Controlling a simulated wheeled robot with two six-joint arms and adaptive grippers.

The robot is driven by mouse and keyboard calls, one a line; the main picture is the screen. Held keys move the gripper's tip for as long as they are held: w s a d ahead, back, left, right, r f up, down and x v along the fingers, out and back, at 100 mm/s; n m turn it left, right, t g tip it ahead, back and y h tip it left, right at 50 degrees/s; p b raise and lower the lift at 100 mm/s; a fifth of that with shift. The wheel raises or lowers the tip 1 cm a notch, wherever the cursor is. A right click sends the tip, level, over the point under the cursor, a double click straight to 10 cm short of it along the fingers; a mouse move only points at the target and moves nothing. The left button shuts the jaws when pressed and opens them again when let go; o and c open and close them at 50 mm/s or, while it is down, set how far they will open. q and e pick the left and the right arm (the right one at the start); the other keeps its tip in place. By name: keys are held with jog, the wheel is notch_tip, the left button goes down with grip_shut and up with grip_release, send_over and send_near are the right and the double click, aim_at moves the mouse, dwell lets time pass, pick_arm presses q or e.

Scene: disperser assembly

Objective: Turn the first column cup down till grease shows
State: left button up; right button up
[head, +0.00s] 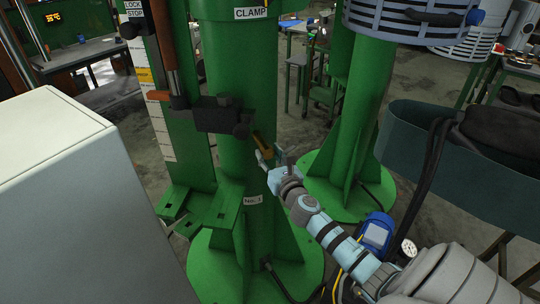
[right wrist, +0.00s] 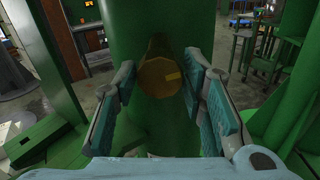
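The first column (head: 230,85) is a thick green post with a "CLAMP" label above and a "No. 1" plate low down. A brass-coloured cup (head: 264,142) sticks out from its side. In the right wrist view the round end of the cup (right wrist: 158,78) faces me, with a small bright yellow mark on it. My right gripper (head: 272,159) is open in front of the cup, one finger to each side. Gaps show between the fingers and the cup. I see no grease. My left gripper is not in view.
A black clamp block (head: 217,115) juts out left of the cup. Green brackets (head: 215,205) stand below it. A white cabinet (head: 75,205) fills the left front.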

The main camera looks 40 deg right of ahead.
jog(key=c, duration=0.6)
